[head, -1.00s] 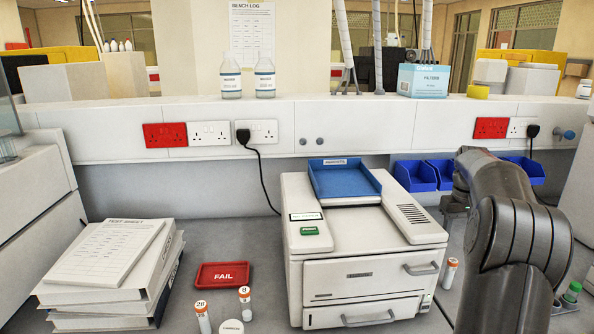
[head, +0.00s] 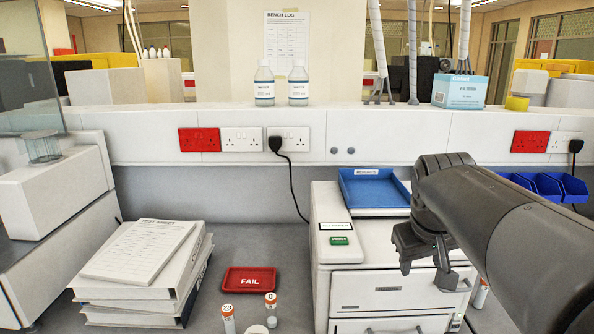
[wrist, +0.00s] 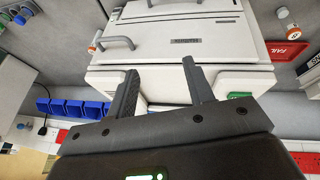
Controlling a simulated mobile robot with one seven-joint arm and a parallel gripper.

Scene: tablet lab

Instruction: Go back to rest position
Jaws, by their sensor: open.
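My gripper (head: 425,277) is at the right in the head view, in front of the white machine's right side and above its drawers. In the wrist view my gripper (wrist: 160,75) has its two fingers spread apart with nothing between them. The white machine (head: 335,280) has a green button, a small display and drawers with handles. It also fills the upper middle of the wrist view (wrist: 235,45). My arm covers the machine's right part in the head view.
A blue tray (head: 372,190) sits on the machine. A red FAIL tray (head: 249,280) and orange-capped vials (head: 228,318) lie to the left. A binder stack (head: 150,265) stands farther left. Blue bins (head: 549,187) are behind my arm. Two bottles (head: 298,85) stand on the ledge.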

